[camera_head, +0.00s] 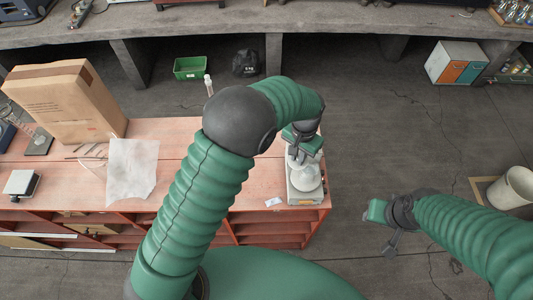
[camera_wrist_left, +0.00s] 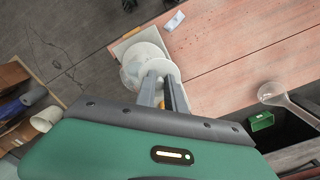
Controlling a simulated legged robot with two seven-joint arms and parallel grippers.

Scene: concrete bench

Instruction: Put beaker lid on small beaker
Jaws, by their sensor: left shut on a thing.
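My left gripper (camera_head: 301,157) is over the right end of the red bench, at a pale device (camera_head: 305,200). In the left wrist view its two fingers (camera_wrist_left: 161,80) are shut on a small white round piece, which looks like the beaker lid (camera_wrist_left: 158,68). Right beside and under it is a clear, pale vessel that looks like the small beaker (camera_wrist_left: 131,76). The fingers hide part of both, and I cannot tell whether lid and beaker touch. A white disc (camera_wrist_left: 146,50) lies just beyond them on the device. My right gripper (camera_head: 379,226) hangs over the floor, away from the bench; its jaw state is unclear.
A cardboard box (camera_head: 62,105), a white sheet (camera_head: 132,170) and a small scale (camera_head: 20,183) are on the bench's left part. A green crate (camera_head: 190,68) is on the floor.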

